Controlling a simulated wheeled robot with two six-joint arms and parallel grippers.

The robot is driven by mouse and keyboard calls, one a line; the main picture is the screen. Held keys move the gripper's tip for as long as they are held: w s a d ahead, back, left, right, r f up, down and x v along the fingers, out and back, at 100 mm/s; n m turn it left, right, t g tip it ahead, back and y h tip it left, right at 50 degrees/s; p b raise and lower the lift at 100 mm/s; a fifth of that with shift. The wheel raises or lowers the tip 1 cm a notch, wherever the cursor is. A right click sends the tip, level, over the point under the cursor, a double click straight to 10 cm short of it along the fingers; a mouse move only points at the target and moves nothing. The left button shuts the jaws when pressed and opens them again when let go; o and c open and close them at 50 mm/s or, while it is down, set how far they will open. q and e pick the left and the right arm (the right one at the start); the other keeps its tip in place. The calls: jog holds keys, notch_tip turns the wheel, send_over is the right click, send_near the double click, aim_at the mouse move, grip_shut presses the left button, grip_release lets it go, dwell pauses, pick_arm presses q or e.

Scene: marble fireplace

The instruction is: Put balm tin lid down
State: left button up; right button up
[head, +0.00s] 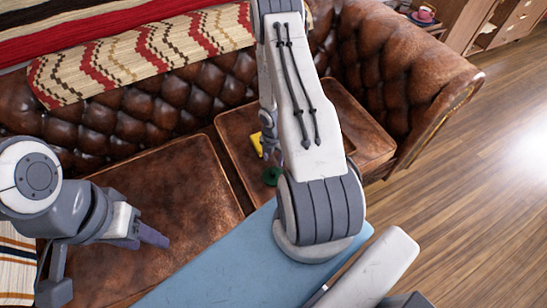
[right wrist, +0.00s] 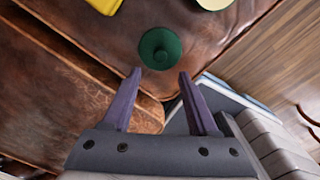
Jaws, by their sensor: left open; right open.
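The balm tin lid is a round dark green disc with a small raised centre. It lies on the brown leather seat, just beyond my right fingertips in the right wrist view (right wrist: 160,48). In the head view the lid (head: 271,177) is partly hidden by my right arm. My right gripper (right wrist: 160,75) is open and empty, with a gap between the lid and its fingers. A pale round dish-like thing (right wrist: 213,3), cut off at the top edge, may be the tin. My left gripper (head: 152,237) is open over the left seat cushion, with nothing seen in it.
A yellow object (head: 257,143) lies on the seat near the lid. A blue surface (head: 230,265) stands in front of the sofa (head: 130,120). A striped blanket (head: 150,50) covers the backrest. The left cushion has free room. Wooden floor (head: 480,180) lies to the right.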

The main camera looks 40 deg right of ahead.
pick_arm(q)
notch_tip(320, 180, up, 4)
jog(key=p, duration=0.3)
jog(key=shift+r, duration=0.1)
pick_arm(e)
notch_tip(320, 180, up, 4)
jog(key=shift+r, duration=0.1)
jog(key=w+a+r+m+h, duration=0.15)
jog(key=a+r+m, duration=0.25)
jog(key=a+r, duration=0.6)
jog(key=w+a+r+m, duration=0.25)
jog(key=a+r, duration=0.45)
jog(key=r, duration=0.5)
jog(key=s+a+r+m+y, duration=0.1)
jog(key=s+a+r+m, duration=0.3)
jog(key=s, duration=0.6)
jog(key=s+a+r+m+y, duration=0.1)
jog(key=s+a+r+m, duration=0.3)
jog(key=s+a+r, duration=0.5)
jog(key=shift+s+a+r+m, duration=0.2)
jog(key=shift+s+a+m, duration=0.2)
jog(key=shift+s, duration=0.3)
jog(key=shift+y, duration=0.25)
